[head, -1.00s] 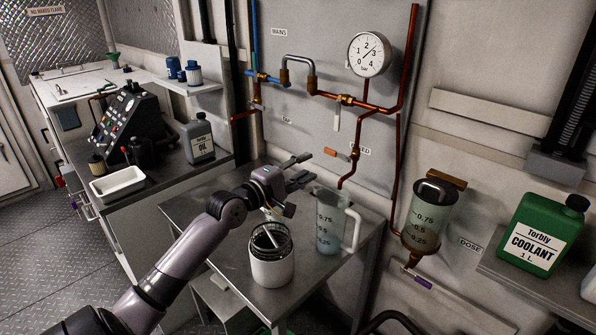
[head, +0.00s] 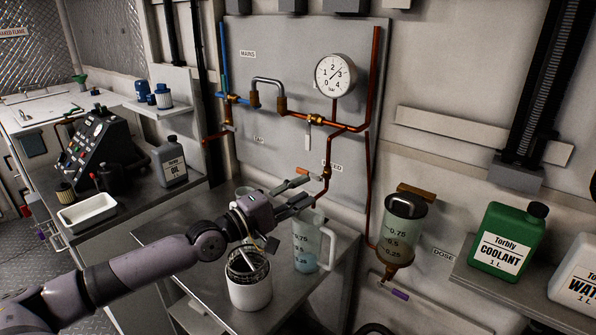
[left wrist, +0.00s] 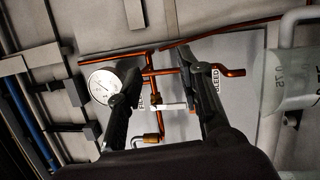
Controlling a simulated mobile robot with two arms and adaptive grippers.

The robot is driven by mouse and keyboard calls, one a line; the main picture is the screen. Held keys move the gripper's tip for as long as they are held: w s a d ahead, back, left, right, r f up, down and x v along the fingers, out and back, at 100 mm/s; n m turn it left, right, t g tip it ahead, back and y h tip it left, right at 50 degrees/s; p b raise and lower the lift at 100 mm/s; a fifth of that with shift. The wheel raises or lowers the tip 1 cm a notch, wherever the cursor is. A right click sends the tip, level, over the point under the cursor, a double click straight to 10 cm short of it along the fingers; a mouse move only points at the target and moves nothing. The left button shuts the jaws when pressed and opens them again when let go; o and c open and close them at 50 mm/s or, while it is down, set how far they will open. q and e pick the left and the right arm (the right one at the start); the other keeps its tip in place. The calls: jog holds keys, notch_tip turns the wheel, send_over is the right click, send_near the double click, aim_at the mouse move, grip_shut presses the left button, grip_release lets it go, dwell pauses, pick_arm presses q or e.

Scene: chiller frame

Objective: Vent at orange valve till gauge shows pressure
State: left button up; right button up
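The orange valve lever (head: 304,171) is on the copper pipe beside the partly hidden BLEED label (head: 333,166). The round gauge (head: 335,76) is on the wall panel above; its needle slants up and right, but I cannot read it exactly. My left gripper (head: 310,190) is open and empty, with its fingers just below the lever in the head view. In the left wrist view, the open fingers (left wrist: 165,88) frame the pipework, and the gauge (left wrist: 103,85) shows left of them. I cannot tell the orange lever apart there. My right gripper is out of view.
A clear jug (head: 309,252) and a white canister (head: 250,285) stand on the metal table (head: 180,250) close below my left gripper. A white valve handle (head: 306,140) hangs above the lever. The dosing cylinder (head: 400,235) is on the wall to the right.

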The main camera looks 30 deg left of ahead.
pick_arm(q)
notch_tip(320, 180, down, 2)
jog(key=s+a+n+y+p, duration=0.1)
jog(key=s+a, duration=0.2)
jog(key=n+y, duration=0.2)
jog(key=y, duration=0.2)
send_near(300, 173)
jog(key=w+p, duration=0.1)
jog(key=w, duration=0.5)
jog(key=w+p, duration=0.1)
jog(key=w, duration=0.2)
jog(key=shift+w+d+r+p, duration=0.15)
jog(key=shift+d+r+p, duration=0.15)
jog(key=shift+d, duration=0.1)
jog(key=shift+w+m, duration=0.3)
jog(key=shift+w, duration=0.35)
jog(key=shift+f, duration=0.1)
grip_shut()
